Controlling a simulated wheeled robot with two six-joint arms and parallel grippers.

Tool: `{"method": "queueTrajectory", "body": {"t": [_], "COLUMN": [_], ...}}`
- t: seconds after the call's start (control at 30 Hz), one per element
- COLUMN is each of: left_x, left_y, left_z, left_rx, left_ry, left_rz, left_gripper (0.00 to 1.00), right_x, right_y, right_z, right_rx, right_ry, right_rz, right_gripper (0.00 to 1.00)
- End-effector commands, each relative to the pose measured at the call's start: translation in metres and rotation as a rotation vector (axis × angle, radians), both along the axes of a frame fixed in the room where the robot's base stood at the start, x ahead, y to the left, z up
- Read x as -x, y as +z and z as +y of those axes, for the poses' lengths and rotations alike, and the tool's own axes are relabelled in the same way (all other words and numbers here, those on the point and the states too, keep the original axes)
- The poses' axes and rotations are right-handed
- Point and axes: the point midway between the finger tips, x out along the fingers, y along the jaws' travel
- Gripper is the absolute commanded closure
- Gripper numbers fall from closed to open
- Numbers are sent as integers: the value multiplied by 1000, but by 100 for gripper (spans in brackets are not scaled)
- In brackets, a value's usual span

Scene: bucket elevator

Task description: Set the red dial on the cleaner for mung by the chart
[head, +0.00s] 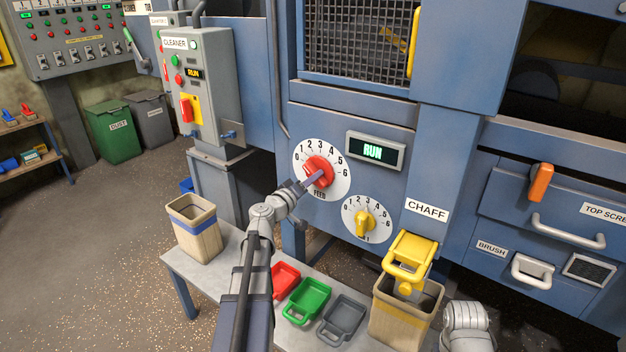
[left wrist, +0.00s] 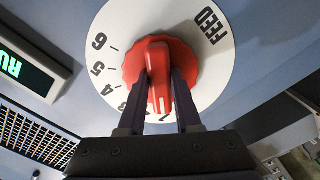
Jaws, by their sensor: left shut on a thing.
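The red dial (head: 319,171) sits on a round white FEED scale (head: 335,190), numbered 0 to 6, on the blue machine panel. My left gripper (head: 314,178) is shut on the dial's raised grip. In the left wrist view its two dark fingers (left wrist: 162,88) flank the red dial (left wrist: 148,62). The dial's white mark points down between the fingers, on the low-number side of 3. The exact number at the mark is hidden by the gripper. A CLEANER control box (head: 205,85) stands at the left. No readable chart shows. My right gripper is out of view.
A RUN display (head: 375,151) and a smaller yellow dial (head: 364,222) are near the red dial. Below are a bench (head: 205,268) with red, green and grey scoops, a bin (head: 195,228), and a yellow-handled CHAFF bin (head: 400,312). Open floor lies at the left.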

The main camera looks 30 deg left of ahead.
Motion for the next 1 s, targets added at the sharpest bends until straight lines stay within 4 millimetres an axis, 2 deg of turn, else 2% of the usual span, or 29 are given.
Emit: {"method": "queueTrajectory", "body": {"t": [0.27, 0.53, 0.7, 1.0], "left_x": [0, 0, 0, 0], "left_y": [0, -1, -1, -1], "left_z": [0, 1, 2, 2], "left_rx": [-29, -302, -414, -438], "left_ry": [0, 1, 1, 1], "left_rz": [-2, -23, -32, -34], "left_gripper": [100, 100, 100, 100], "right_x": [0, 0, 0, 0], "right_y": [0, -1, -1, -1], "right_z": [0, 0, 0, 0], "right_rx": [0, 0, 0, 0], "right_ry": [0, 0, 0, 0], "right_rz": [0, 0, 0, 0], "right_gripper": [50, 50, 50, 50]}}
